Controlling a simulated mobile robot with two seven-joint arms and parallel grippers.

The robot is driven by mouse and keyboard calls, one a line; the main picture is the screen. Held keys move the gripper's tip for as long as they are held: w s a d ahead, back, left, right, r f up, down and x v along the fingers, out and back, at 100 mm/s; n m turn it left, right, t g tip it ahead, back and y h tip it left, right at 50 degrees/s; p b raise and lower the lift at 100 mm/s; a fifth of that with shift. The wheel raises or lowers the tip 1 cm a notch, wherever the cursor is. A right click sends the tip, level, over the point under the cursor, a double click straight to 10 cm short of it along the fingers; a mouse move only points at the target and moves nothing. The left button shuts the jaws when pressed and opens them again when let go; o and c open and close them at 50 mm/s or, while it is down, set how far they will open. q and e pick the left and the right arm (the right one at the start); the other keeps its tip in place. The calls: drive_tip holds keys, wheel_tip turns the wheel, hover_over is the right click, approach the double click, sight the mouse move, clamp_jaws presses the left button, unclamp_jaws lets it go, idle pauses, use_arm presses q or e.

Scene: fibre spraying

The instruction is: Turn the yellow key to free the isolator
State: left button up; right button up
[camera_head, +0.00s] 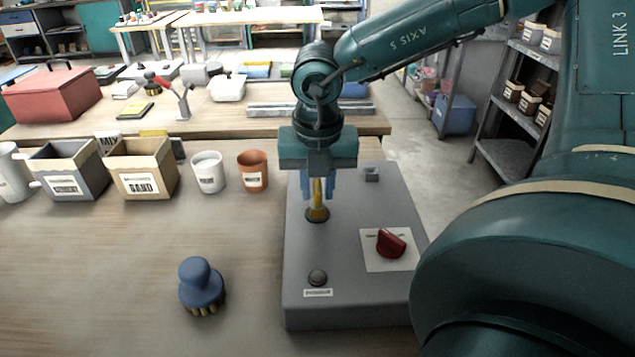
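The yellow key (317,213) stands upright in a dark round socket on top of the grey box (345,301). My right gripper (318,190) points straight down over it, its blue fingers on both sides of the key's upper part with no clear gap showing. The fingers hide part of the key. The isolator, a red rotary handle (390,243) on a white plate, sits on the same box to the right and nearer me. My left gripper is not in view.
A dark button (317,278) and a small grey fitting (371,174) are on the box. A blue-handled brush (202,286) stands on the table to the left. Behind it are the SAND box (142,183), a grey bin (68,183), a white cup (208,175) and an orange cup (252,175).

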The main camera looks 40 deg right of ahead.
clamp_jaws()
drive_tip(key=shift+f+b, duration=0.1)
drive_tip(key=shift+b, duration=0.25)
drive_tip(key=m+b, duration=0.1)
drive_tip(key=b, duration=0.1)
drive_tip(key=m+b, duration=0.2)
drive_tip(key=b, duration=0.1)
drive_tip(key=shift+f, duration=0.35)
drive_tip(key=m+b, duration=0.4)
drive_tip(key=shift+m+g+h+b, duration=0.3)
drive_tip(key=shift+m+b, duration=0.1)
drive_tip(key=shift+r+m+b, duration=0.15)
drive_tip(key=shift+m+b, duration=0.3)
drive_tip(key=shift+m, duration=0.25)
drive_tip(key=shift+r+m, duration=0.15)
drive_tip(key=shift+m, duration=0.25)
drive_tip(key=shift+r, duration=0.2)
drive_tip(key=shift+o, duration=1.9)
unclamp_jaws()
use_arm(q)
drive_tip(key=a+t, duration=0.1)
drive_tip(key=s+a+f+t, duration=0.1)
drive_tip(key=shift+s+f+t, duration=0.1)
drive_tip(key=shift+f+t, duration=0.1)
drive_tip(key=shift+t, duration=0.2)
